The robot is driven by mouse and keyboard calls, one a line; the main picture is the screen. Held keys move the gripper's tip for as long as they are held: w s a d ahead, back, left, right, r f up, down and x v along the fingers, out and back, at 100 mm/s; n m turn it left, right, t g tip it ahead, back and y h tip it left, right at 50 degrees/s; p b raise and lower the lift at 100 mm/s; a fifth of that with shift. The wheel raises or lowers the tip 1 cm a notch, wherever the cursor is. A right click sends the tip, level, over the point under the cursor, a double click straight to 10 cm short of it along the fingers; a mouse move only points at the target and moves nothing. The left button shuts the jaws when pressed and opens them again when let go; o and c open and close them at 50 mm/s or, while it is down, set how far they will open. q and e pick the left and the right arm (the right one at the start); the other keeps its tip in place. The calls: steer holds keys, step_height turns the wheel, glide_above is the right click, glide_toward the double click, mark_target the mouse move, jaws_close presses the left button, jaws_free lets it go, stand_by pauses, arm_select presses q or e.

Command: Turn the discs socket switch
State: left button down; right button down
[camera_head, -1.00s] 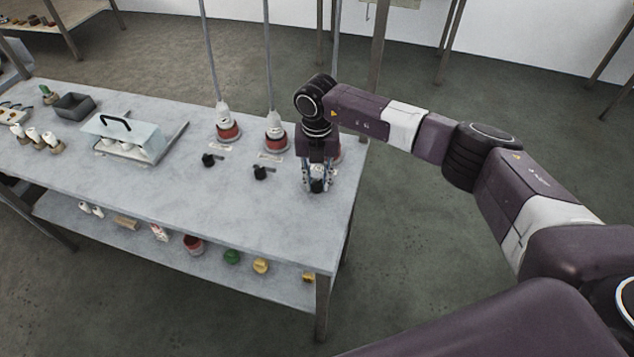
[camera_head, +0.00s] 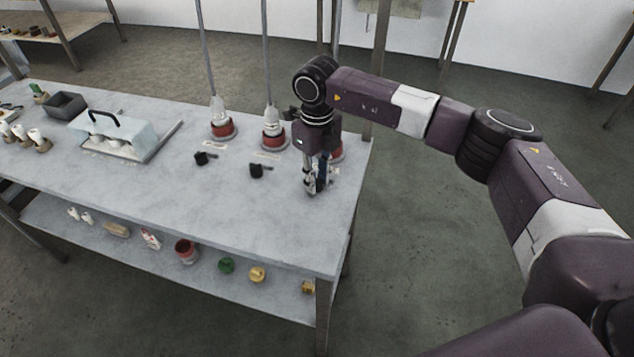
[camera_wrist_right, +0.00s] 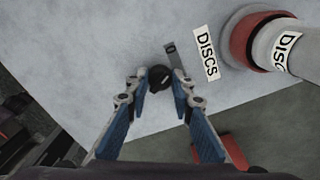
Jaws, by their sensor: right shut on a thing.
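The discs switch is a small round black knob (camera_wrist_right: 160,77) on the grey tabletop, seen in the right wrist view beside a small grey plate marked 0 and a white label reading DISCS (camera_wrist_right: 206,54). My right gripper (camera_wrist_right: 158,88) points down and is shut on this knob, a finger on each side. In the head view my right gripper (camera_head: 317,188) is at the table's right end, and its fingers mostly hide the knob. The red discs socket with a grey-white plug (camera_wrist_right: 258,40) is just beyond the label. My left gripper is not in view.
Two similar black switches (camera_head: 204,158) (camera_head: 259,170) stand to the left, before red sockets (camera_head: 221,128) (camera_head: 273,138) with hanging cables. A covered tray (camera_head: 112,138) and a grey bin (camera_head: 66,104) are further left. The table's front middle is clear.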

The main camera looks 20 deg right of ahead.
mark_target(317, 179)
steer(key=shift+r+n, duration=0.1)
steer(key=shift+n, duration=0.4)
steer(key=c, duration=1.7)
jaws_free()
steer(key=shift+o, duration=0.2)
step_height(317, 179, up, 12)
